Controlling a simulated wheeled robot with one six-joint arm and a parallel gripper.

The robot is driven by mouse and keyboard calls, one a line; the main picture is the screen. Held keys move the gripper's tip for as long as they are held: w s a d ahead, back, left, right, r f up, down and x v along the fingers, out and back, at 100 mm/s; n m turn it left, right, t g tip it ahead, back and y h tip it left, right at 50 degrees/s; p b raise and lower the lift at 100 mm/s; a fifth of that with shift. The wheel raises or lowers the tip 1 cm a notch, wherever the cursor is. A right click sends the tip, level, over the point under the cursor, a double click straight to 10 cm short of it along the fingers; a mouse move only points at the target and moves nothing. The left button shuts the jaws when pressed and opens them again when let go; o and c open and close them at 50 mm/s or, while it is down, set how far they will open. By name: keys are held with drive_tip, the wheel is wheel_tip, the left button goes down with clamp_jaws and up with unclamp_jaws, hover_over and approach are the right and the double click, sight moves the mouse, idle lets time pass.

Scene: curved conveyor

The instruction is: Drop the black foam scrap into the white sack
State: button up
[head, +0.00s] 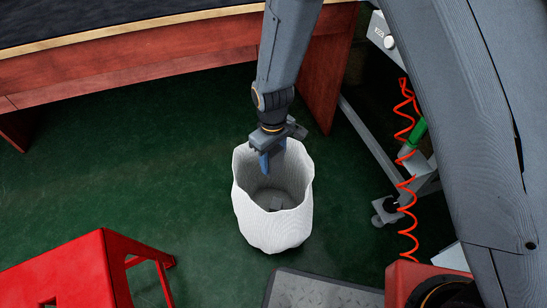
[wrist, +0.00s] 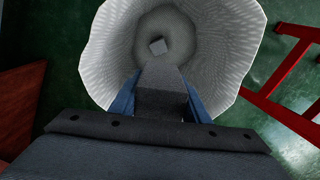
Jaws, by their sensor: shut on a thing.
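The white sack (head: 268,230) stands upright and open on the green floor. In the wrist view its wall (wrist: 100,62) surrounds the space beyond my fingers. My gripper (head: 268,160) points down into the sack's mouth, near the far side of the rim. In the wrist view, its blue fingers are shut on the black foam scrap (wrist: 161,84), a dark grey block that reaches out past the fingertips over the sack's inside. In the head view, I cannot clearly make out the held scrap.
A red stool (head: 75,268) stands at the lower left. A reddish wooden table (head: 130,58) spans the back. A coiled orange hose (head: 405,180) hangs by a grey frame at the right. Green floor (head: 150,170) is clear left of the sack.

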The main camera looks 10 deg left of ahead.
sight(276, 154)
drive_tip(key=shift+f, duration=0.15)
drive_tip(key=o, duration=1.1)
wheel_tip(276, 154, up, 8)
drive_tip(key=shift+f+p, duration=0.2)
drive_tip(key=shift+p, duration=0.75)
drive_tip(key=shift+r, duration=0.15)
